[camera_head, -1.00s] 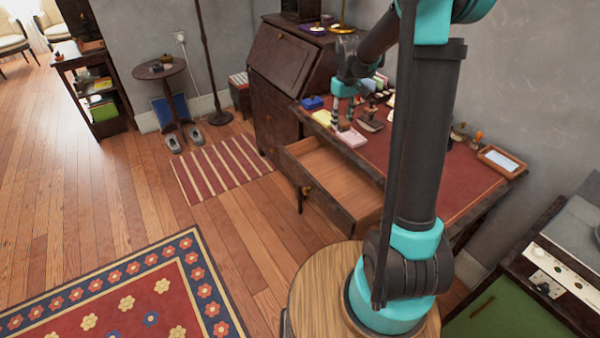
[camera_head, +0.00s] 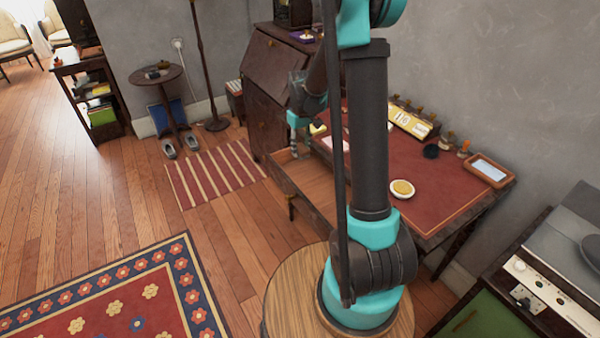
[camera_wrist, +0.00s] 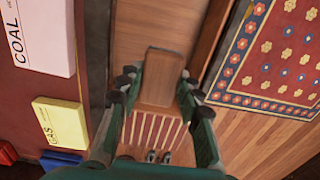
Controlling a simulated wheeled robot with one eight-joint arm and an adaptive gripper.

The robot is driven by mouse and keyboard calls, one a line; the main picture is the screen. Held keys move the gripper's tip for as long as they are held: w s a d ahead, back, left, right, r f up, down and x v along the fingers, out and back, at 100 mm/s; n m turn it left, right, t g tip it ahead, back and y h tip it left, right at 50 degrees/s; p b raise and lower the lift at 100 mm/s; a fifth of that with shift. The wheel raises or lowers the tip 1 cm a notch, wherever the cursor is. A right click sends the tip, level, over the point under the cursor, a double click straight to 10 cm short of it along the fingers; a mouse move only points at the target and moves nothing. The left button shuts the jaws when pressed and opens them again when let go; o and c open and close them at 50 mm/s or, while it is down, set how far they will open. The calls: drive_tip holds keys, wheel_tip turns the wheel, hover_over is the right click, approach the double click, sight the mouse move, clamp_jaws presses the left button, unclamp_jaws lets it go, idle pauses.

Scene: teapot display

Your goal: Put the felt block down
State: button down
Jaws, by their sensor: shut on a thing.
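The felt block (camera_wrist: 160,77) looks like a small brown rectangular block with a wood-like top face in the wrist view; no felt side shows. My gripper (camera_wrist: 155,88) is shut on it, one finger at each side. In the head view my gripper (camera_head: 297,145) is over the far part of the open desk drawer (camera_head: 313,179), beside the desk's front edge. The block cannot be made out there. The drawer's brown floor also shows around the block in the wrist view (camera_wrist: 158,25). How high the block is above it is hard to tell.
The red desk top (camera_head: 440,165) holds a round dish (camera_head: 402,189), a framed tray (camera_head: 489,169) and a calendar stand (camera_head: 410,122). A yellow GAS pad (camera_wrist: 58,122) and a pale COAL pad (camera_wrist: 40,38) lie near the drawer. A striped mat (camera_head: 215,173) lies on the floor.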

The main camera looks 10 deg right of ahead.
sight(301, 178)
wheel_tip(301, 178, down, 12)
drive_tip(key=shift+r, duration=0.2)
drive_tip(key=shift+f, duration=0.1)
idle(0.3)
drive_tip(key=c, duration=1)
unclamp_jaws()
drive_tip(key=shift+c, duration=0.2)
wheel_tip(301, 178, up, 11)
drive_tip(key=shift+r, duration=0.2)
drive_tip(key=shift+s+d+r, duration=0.1)
drive_tip(key=shift+s+r, duration=0.1)
drive_tip(key=shift+r, duration=0.3)
drive_tip(key=s+d+r+m+t, duration=0.1)
drive_tip(key=s+d+m+t, duration=0.1)
drive_tip(key=s, duration=1.1)
drive_tip(key=s+d+r+m+t, duration=0.1)
drive_tip(key=s+d+m+t, duration=0.1)
drive_tip(key=s, duration=1)
drive_tip(key=shift+s+r+m, duration=0.15)
drive_tip(key=shift+s+m, duration=0.15)
drive_tip(key=shift+s, duration=0.05)
